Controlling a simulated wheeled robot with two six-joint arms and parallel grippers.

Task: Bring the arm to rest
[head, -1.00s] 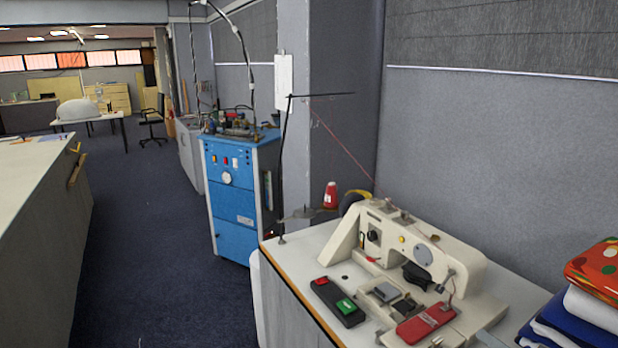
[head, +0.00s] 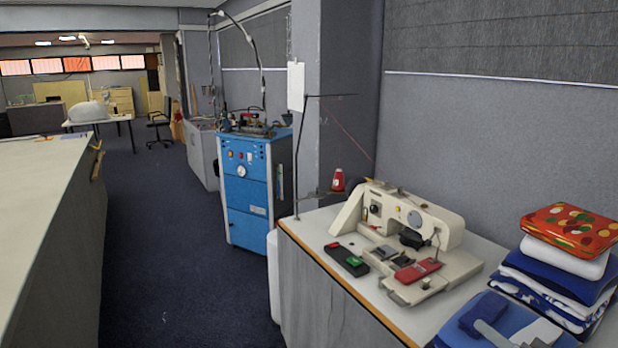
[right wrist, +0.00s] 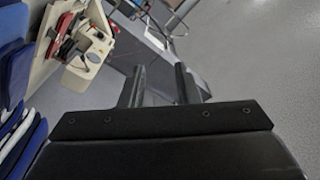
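My right gripper (right wrist: 158,85) shows in the right wrist view with its two dark fingers apart and nothing between them. It points over the floor beside the sewing table, clear of anything it could touch. My left gripper is in neither view.
A cream sewing machine (head: 440,228) stands on a white table (head: 318,222). Folded cloths (head: 568,262) are stacked at its right. A blue cabinet (head: 246,190) stands behind. A long counter (head: 40,175) is at left, with clear dark floor (head: 180,260) between.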

